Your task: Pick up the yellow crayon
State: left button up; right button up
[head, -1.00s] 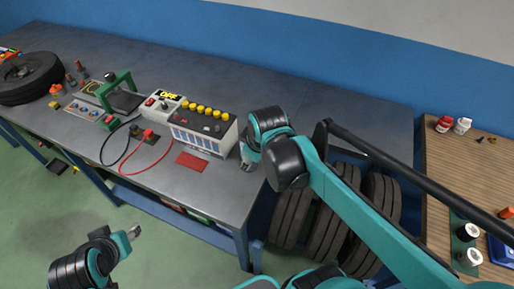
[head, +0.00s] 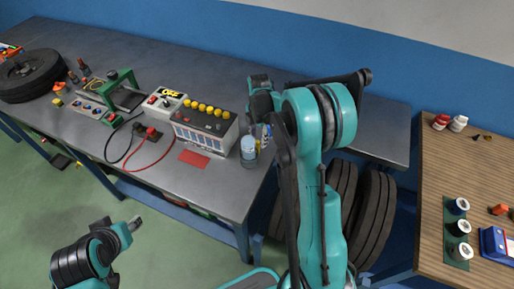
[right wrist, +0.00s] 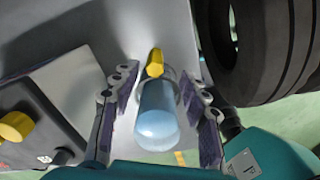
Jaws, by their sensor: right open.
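In the right wrist view a yellow piece (right wrist: 155,62), which looks like the yellow crayon, shows at the far end of a light-blue rounded cylinder (right wrist: 157,118). I cannot tell whether the two are joined. My right gripper (right wrist: 158,80) is open, with one finger on each side of the cylinder and gaps between. In the head view my right gripper (head: 262,140) is at the workbench's right part, beside the control box, mostly hidden by my arm. A pale bluish cylinder (head: 249,148) shows there. My left gripper (head: 136,223) is low at the left, over the floor; its opening is unclear.
The control box (head: 205,122) with yellow buttons stands just left of my right gripper. A red card (head: 194,159) lies in front of it. Tires (head: 372,215) stand below the bench's right end. A wooden table (head: 430,190) is at the right.

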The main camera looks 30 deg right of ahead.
aim_at(257, 142)
jog(key=f, duration=0.2)
jog(key=f+b, duration=0.1)
jog(key=f, duration=0.3)
jog(key=shift+w+a+b, duration=0.1)
jog(key=shift+w+b, duration=0.2)
jog(key=shift+w, duration=0.05)
jog(key=shift+r, duration=0.15)
grip_shut()
